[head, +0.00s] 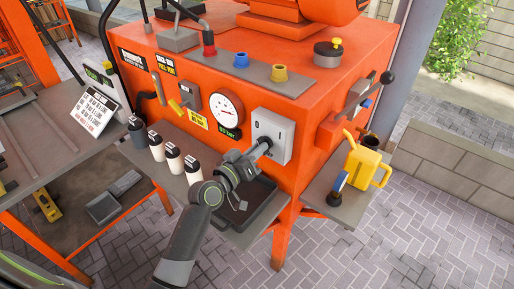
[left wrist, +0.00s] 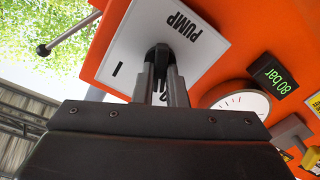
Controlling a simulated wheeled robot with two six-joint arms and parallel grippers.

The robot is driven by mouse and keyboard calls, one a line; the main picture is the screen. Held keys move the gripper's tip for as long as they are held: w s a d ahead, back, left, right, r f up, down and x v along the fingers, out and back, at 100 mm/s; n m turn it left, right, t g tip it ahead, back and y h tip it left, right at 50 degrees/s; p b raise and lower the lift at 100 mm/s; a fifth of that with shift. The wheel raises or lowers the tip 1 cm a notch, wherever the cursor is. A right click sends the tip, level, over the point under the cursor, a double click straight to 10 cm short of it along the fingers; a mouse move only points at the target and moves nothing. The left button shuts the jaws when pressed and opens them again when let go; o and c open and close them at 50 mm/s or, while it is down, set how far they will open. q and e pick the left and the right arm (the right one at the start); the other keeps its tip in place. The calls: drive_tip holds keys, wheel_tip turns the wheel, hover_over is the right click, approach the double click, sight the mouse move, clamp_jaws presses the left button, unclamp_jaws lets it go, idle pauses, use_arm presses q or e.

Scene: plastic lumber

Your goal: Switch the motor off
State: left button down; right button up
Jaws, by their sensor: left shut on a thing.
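A light grey switch box (head: 283,128) with 0 and I marks is on the front of the orange machine (head: 300,90). In the left wrist view its plate (left wrist: 140,25) reads PUMP, and a dark knob (left wrist: 159,54) stands at its middle. My left gripper (head: 264,147) is at this box, its fingers shut on the knob; the fingers partly hide the 0 mark in the left wrist view. I cannot read a motor label on any switch. My right gripper is not in view.
Left of the box are a round gauge (head: 226,108), an 80 bar display (head: 230,133) and another grey box (head: 188,97). Several white bottles (head: 173,157) and a black tray (head: 245,203) are below. A yellow watering can (head: 366,166) stands on the right shelf.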

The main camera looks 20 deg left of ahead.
use_arm(q)
drive_tip(key=shift+n, duration=0.6)
drive_tip(key=c, duration=1.5)
unclamp_jaws()
drive_tip(key=shift+o, duration=0.2)
drive_tip(key=b+v, duration=0.3)
drive_tip(key=v, duration=1.4)
drive_tip(key=shift+s, duration=0.2)
drive_tip(key=shift+a, duration=0.1)
